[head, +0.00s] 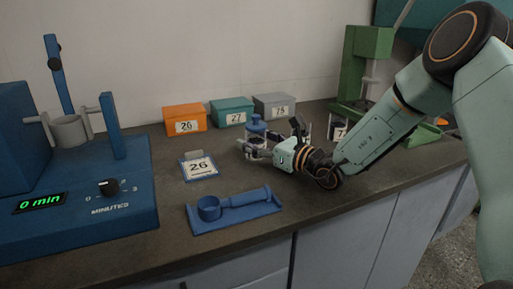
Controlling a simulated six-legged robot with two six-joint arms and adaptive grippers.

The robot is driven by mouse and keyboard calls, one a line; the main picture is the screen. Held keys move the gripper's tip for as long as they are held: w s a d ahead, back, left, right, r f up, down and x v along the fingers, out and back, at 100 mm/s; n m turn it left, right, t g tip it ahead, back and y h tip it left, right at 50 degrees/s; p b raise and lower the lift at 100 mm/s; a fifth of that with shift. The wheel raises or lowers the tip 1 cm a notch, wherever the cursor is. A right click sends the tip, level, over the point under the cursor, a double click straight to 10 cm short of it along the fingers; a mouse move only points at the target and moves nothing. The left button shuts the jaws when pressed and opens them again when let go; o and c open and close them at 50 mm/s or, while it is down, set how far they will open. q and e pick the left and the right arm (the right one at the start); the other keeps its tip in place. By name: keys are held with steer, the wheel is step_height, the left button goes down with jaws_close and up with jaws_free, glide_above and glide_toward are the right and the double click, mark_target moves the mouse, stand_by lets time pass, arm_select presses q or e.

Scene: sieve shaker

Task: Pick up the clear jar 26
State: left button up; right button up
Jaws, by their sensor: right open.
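A clear jar with a blue lid (256,124) stands upright on the bench, right of the middle. Its lower part is partly hidden by my right gripper (259,147), and no number on it can be read. The right gripper is low over the bench, pointing left, with its fingers open close to the jar's body. I cannot tell whether they touch it. A card marked 26 (199,167) stands to the left of the gripper. My left gripper is not in view.
An orange box 26 (184,119), a teal box (232,112) and a grey box (273,105) stand behind. A blue machine (75,220) reading 0 min fills the left. A green stand (365,75) is at right.

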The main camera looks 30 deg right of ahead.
steer(key=shift+c, duration=0.3)
steer(key=c, duration=1.3)
